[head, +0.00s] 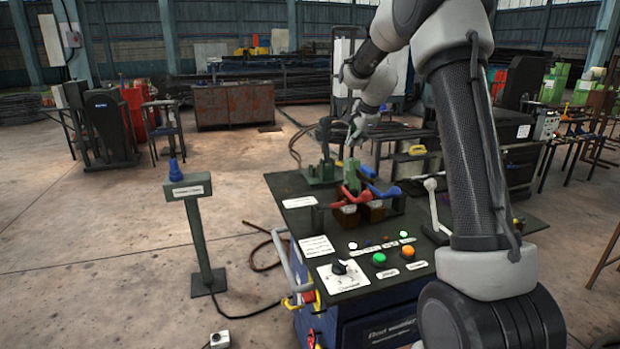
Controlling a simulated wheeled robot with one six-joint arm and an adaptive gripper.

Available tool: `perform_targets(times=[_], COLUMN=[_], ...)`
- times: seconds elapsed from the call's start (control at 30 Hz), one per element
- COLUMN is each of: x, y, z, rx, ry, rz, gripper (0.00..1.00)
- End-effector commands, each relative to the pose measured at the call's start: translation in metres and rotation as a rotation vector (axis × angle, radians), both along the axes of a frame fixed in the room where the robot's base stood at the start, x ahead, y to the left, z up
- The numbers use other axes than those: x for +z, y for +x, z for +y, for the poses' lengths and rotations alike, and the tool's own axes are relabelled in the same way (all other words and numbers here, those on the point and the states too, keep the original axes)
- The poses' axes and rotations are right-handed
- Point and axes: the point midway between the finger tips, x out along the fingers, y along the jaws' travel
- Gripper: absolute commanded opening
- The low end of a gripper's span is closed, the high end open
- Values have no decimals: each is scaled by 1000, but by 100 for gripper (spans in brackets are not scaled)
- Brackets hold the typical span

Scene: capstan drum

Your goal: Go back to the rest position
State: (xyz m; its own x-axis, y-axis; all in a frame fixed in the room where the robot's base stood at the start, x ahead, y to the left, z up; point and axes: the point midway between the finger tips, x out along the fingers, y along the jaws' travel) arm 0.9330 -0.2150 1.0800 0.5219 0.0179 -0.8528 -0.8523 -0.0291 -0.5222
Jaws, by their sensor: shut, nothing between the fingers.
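My gripper (347,150) shows small in the head view, at the end of my arm. It is shut and empty, pointing down above the back part of a dark machine top (288,186). Just below it is a green clamp part (350,178), with red handles (353,194) and a blue handle (385,192) in front. I cannot tell whether the gripper touches any of these. My own arm hides part of the machine's right side.
The machine's front has a green button (379,259), an orange button (407,251) and a black rotary knob (339,267). A pedestal (198,235) with a blue knob (175,170) stands left. Cables lie on the floor. The floor at left is mostly clear.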

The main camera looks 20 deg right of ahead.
Motion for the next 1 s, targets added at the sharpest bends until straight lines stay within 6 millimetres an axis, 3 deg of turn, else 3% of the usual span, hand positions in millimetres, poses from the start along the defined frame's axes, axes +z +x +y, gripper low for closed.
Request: perform_targets(times=[0.23, 0.37, 0.47, 0.67, 0.8, 1.0], x=[-5, -42, -47, -22, -2, 14], y=[-7, -49, -99, -209, -294, -407], z=[1, 6, 12, 29, 42, 55], rx=[158, 393, 594, 955, 1177, 1385], ry=[-87, -178, -242, -346, -417, -521], rz=[27, 155, 233, 310, 327, 303], gripper=[0, 0, 0, 0, 0, 0])
